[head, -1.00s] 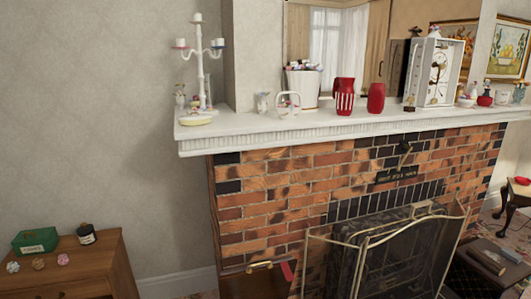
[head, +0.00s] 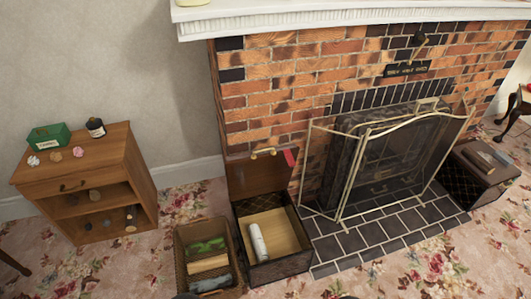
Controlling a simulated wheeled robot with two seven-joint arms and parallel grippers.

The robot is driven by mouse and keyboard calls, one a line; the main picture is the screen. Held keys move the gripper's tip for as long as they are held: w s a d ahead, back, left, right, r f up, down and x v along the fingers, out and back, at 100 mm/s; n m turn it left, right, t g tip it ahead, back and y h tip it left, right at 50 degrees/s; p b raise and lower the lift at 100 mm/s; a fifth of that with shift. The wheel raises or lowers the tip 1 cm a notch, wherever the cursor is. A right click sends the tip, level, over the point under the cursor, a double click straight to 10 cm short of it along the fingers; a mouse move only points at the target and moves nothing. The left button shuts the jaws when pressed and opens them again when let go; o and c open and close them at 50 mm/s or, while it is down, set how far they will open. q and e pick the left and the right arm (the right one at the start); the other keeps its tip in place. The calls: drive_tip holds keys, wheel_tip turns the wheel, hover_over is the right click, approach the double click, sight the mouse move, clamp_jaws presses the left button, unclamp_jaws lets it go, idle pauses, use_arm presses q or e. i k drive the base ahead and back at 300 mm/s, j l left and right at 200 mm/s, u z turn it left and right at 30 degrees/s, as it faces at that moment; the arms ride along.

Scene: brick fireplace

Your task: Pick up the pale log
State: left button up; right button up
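An open wooden box (head: 279,268) with its lid raised stands on the carpet in front of the brick fireplace. A whitish, pale log (head: 258,242) lies inside it, lengthwise, against the light wooden interior. Beside the box on the left is a wicker basket (head: 180,262). It holds a green piece (head: 205,245), a light tan log-like piece (head: 208,264) and a greyish piece (head: 211,283). Neither of my grippers can be made out in the head view. Small dark shapes at the bottom edge are too cut off to tell.
A brass-framed fire screen (head: 347,190) stands on the tiled hearth (head: 362,240) right of the box. A small wooden cabinet (head: 130,160) is at the left, with a green box (head: 48,135) on top. A dark box (head: 465,170) stands far right. Carpet lies open between cabinet and basket.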

sight(199, 267)
drive_tip(key=k+j+u, duration=0.1)
drive_tip(key=k+u, duration=0.2)
drive_tip(key=k+j+u, duration=0.3)
drive_tip(key=k, duration=0.15)
drive_tip(key=i+l, duration=0.15)
drive_tip(key=l, duration=0.25)
drive_tip(key=i+l, duration=0.15)
drive_tip(key=l, duration=0.2)
drive_tip(key=i+l, duration=0.15)
drive_tip(key=l, duration=0.25)
drive_tip(key=i+l+u, duration=0.1)
drive_tip(key=l, duration=0.25)
drive_tip(key=i+l, duration=0.2)
drive_tip(key=l, duration=0.2)
drive_tip(key=i+l, duration=0.15)
drive_tip(key=l, duration=0.25)
drive_tip(key=i+l, duration=0.1)
drive_tip(key=l, duration=0.25)
